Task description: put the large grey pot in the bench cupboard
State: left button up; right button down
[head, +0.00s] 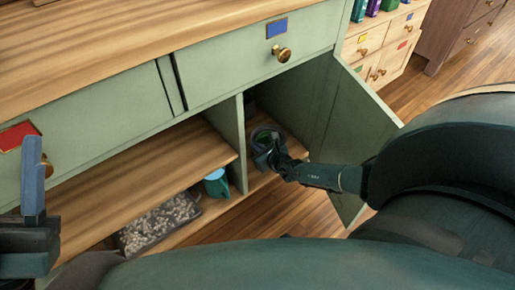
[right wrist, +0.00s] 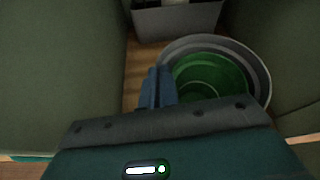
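The large grey pot (head: 262,138) is inside the right compartment of the green bench cupboard (head: 230,125), at its floor. In the right wrist view the grey pot (right wrist: 262,80) is round, with a green inside. My right gripper (head: 272,155) reaches into this compartment. In the right wrist view its blue fingers (right wrist: 158,88) are close together at the pot's left rim and look closed over the pot's wall. The cupboard door (head: 345,135) stands open on the right. My left gripper (head: 33,185) is at the left edge, away from the pot; its finger gap does not show.
The left compartment has a wooden shelf (head: 140,185). A grey box (right wrist: 178,20) stands behind the pot. A small drawer cabinet (head: 385,45) stands beyond the door.

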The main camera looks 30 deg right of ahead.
jog(key=shift+f, duration=0.1)
jog(key=c, duration=1.7)
grip_release()
pick_arm(q)
notch_tip(320, 180, down, 8)
jog(key=n+g+y+p, duration=0.1)
jog(key=n+y+p, duration=0.6)
jog(key=y, duration=0.1)
jog(key=shift+s+d+n+g, duration=0.2)
jog(key=shift+d+n+g, duration=0.1)
jog(key=shift+d+n, duration=0.1)
pick_arm(e)
jog(key=shift+v, duration=6.05)
